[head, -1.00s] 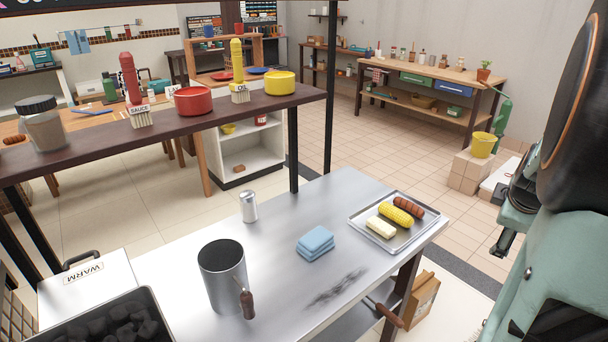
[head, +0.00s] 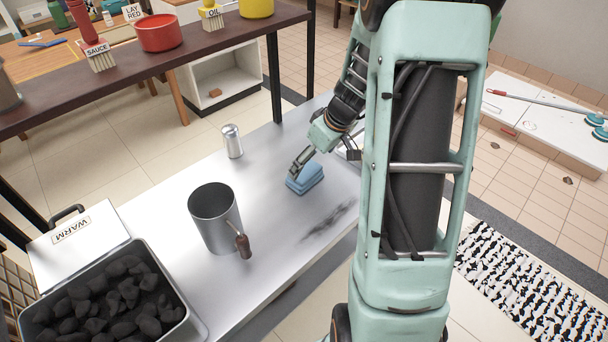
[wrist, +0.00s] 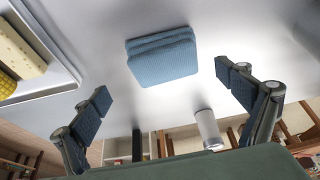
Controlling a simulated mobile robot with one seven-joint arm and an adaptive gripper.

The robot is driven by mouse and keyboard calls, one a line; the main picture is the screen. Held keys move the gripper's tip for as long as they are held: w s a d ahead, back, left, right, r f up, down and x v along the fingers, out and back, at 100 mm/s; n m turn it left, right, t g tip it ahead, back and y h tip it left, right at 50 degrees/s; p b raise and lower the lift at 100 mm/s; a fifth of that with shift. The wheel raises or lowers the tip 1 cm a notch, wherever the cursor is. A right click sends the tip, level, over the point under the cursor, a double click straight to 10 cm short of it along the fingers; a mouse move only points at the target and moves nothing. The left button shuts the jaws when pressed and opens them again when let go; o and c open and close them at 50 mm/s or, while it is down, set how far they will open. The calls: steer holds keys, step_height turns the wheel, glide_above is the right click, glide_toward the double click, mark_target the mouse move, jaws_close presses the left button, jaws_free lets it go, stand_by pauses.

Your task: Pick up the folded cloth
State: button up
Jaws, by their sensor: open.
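The folded blue cloth (head: 306,180) lies on the steel table (head: 275,235), behind and to the right of the metal chimney can. In the wrist view the cloth (wrist: 162,58) shows as a neat layered stack, beyond and between my two spread fingers. My gripper (head: 298,168) is at the cloth's upper left side in the head view, its fingertips close to it. The wrist view shows my gripper (wrist: 166,88) open with nothing between its fingers. Part of the cloth's upper edge is hidden by my gripper in the head view. I cannot tell whether a finger touches it.
The chimney can (head: 214,222) with a wooden handle and a silver shaker (head: 232,141) stand left of the cloth. A coal bin (head: 110,305) is at the front left. The tray (wrist: 62,80) with corn is mostly hidden by my arm in the head view.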

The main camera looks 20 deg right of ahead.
mark_target(305, 170)
steer(key=x, duration=0.4)
steer(key=shift+s+a+f, duration=0.2)
steer(key=shift+a, duration=0.15)
steer(key=shift+w+f, duration=0.2)
steer(key=shift+f, duration=0.25)
steer(key=shift+c, duration=0.7)
steer(key=c, duration=1)
